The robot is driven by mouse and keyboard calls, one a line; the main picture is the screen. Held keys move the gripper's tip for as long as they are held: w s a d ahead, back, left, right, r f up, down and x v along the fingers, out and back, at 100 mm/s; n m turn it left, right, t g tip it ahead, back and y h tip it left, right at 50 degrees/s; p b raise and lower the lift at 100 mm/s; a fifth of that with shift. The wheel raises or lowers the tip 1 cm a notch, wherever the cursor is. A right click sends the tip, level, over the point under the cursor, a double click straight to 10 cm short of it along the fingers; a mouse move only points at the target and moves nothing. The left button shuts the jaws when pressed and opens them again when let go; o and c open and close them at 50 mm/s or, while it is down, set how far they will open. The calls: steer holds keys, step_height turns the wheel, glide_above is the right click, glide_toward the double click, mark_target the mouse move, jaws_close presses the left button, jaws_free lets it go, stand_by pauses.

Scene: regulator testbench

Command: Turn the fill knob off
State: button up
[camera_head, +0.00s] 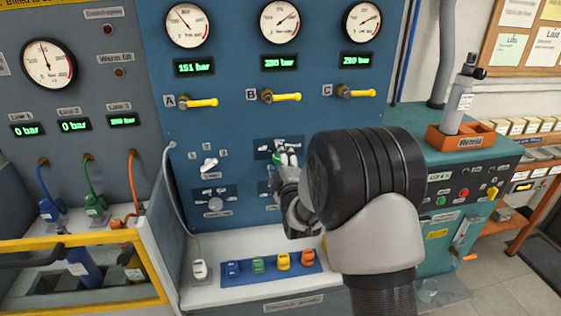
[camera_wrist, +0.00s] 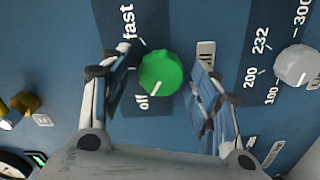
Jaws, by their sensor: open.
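The green knob (camera_wrist: 165,73) sits on a dark blue label plate between the words "fast" and "off" in the wrist view. A pale mark at its lower left lies on the side of "off"; I cannot tell its exact setting. My gripper (camera_wrist: 160,84) is open, with one finger on each side of the knob and gaps showing. In the head view my gripper (camera_head: 287,168) is at the blue panel and hides most of the knob, of which a bit of green (camera_head: 277,156) shows.
A white knob (camera_wrist: 297,65) with a numbered scale is right of the green one in the wrist view. Yellow valve handles (camera_head: 281,98) and gauges (camera_head: 280,22) are above. A shelf below holds a blue tray (camera_head: 243,272) with coloured connectors.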

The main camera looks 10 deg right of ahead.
steer(key=shift+s, duration=0.1)
steer(key=s, duration=1.1)
steer(key=shift+s, duration=0.4)
steer(key=s+r+m+g, duration=0.1)
steer(key=s+m+g, duration=0.5)
steer(key=s, duration=1.1)
steer(key=s+r+m+g, duration=0.1)
steer(key=s+m+g, duration=0.6)
steer(key=s, duration=1.1)
steer(key=shift+d+m, duration=0.2)
steer(key=shift+m, duration=0.5)
steer(key=shift+s, duration=0.15)
